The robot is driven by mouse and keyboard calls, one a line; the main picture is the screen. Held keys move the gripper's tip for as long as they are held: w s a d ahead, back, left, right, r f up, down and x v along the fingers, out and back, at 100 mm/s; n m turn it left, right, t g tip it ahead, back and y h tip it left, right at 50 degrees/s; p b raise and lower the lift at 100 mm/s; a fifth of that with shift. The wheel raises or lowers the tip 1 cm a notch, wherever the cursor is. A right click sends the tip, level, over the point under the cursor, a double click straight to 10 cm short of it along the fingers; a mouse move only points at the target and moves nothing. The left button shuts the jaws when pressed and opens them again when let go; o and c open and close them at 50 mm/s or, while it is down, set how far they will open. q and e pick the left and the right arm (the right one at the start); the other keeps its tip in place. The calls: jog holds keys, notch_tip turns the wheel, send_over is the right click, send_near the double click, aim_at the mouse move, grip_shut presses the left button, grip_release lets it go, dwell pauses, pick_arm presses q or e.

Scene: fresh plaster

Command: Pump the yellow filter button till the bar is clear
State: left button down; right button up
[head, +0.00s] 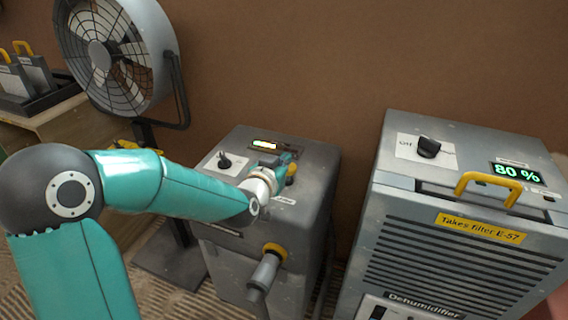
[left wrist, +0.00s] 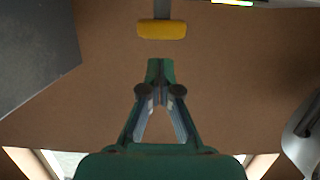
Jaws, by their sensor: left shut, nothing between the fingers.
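The yellow filter button (head: 291,169) is on top of the grey vacuum-like machine (head: 318,165), below and right of its small bar display (head: 265,146). The bar is lit, but its level is too small to read. My left gripper (head: 287,160) is shut and empty, right beside the button in the head view. In the left wrist view the closed fingertips (left wrist: 160,66) point at the yellow button (left wrist: 162,29), with a gap in the picture between them. An edge of the lit bar (left wrist: 232,2) shows at the top. My right gripper is out of view.
A dehumidifier (head: 470,190) with a yellow handle and an "80 %" display stands to the right. A large fan (head: 108,50) stands behind my left arm. The machine also has a black knob (head: 225,162) and a yellow-ringed hose port (head: 274,251) in front.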

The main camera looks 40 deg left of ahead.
pick_arm(q)
jog(key=v, duration=0.9)
jog(key=shift+s, duration=0.15)
